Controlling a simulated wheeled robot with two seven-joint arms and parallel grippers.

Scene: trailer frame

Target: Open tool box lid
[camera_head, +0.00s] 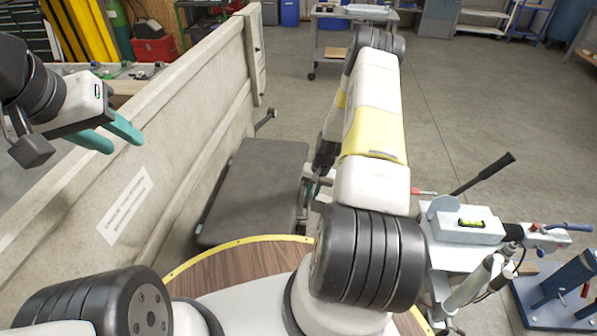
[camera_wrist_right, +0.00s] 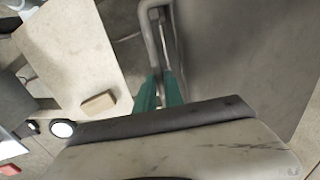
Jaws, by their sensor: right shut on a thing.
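The tool box (camera_head: 262,180) is a dark grey, flat-topped box beside the pale trailer wall, and its lid looks down. In the right wrist view its grey surface (camera_wrist_right: 235,50) fills the right side. My right gripper (camera_head: 314,186) is at the box's right edge, partly hidden by my arm. In the right wrist view its teal fingers (camera_wrist_right: 160,92) are closed on a thin grey metal bar (camera_wrist_right: 152,35) along the box edge; whether this is the lid's handle I cannot tell. My left gripper (camera_head: 117,137) is open and empty above the trailer wall, its teal fingers apart.
The pale trailer wall (camera_head: 150,130) runs along the box's left side. A trailer hitch (camera_head: 465,225) with a lever stands at the right, near a blue stand (camera_head: 565,290). A trolley (camera_head: 345,35) is far back. The floor right of my right arm is largely clear.

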